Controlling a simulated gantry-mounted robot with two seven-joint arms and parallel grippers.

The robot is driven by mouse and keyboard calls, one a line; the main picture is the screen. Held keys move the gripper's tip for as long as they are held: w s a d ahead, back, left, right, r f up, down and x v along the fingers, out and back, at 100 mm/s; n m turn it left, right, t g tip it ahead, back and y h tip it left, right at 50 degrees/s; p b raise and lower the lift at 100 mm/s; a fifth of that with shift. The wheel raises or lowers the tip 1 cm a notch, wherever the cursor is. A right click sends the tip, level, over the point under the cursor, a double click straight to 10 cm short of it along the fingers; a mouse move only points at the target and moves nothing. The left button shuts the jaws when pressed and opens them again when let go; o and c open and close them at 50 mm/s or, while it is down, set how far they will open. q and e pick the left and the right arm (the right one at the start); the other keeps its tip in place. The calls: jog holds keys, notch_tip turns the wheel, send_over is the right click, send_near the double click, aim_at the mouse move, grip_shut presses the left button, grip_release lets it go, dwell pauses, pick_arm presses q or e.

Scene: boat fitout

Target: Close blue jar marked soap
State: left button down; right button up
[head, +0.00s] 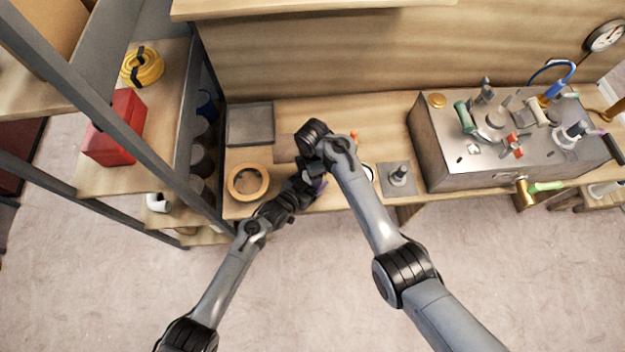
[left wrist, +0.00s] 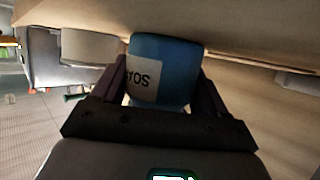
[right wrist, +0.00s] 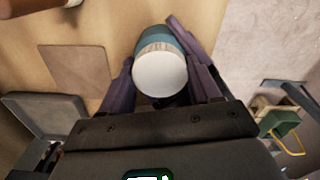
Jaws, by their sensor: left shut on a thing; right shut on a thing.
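The blue jar (left wrist: 165,70) has a white label (left wrist: 145,80) with part of the word "soap" showing. My left gripper (left wrist: 160,85) is shut around the jar's body. In the right wrist view the jar's blue side (right wrist: 158,36) shows behind a round white lid (right wrist: 160,73) with a ribbed rim. My right gripper (right wrist: 160,65) is shut on the lid, which sits at the jar's mouth. I cannot tell whether it is fully seated. In the head view both grippers meet over the bench's front edge, and the arms mostly hide the jar.
A post on a square plate (head: 398,176) stands to the right. A metal-topped unit (head: 500,130) fills the bench's right end. A shelf rack (head: 150,130) stands at left.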

jog(key=shift+m, duration=0.9)
jog(key=o, duration=1.2)
jog(key=shift+a+r, duration=0.1)
jog(key=shift+r, duration=0.05)
jog(key=shift+r, duration=2.15)
jog(key=shift+c, duration=0.3)
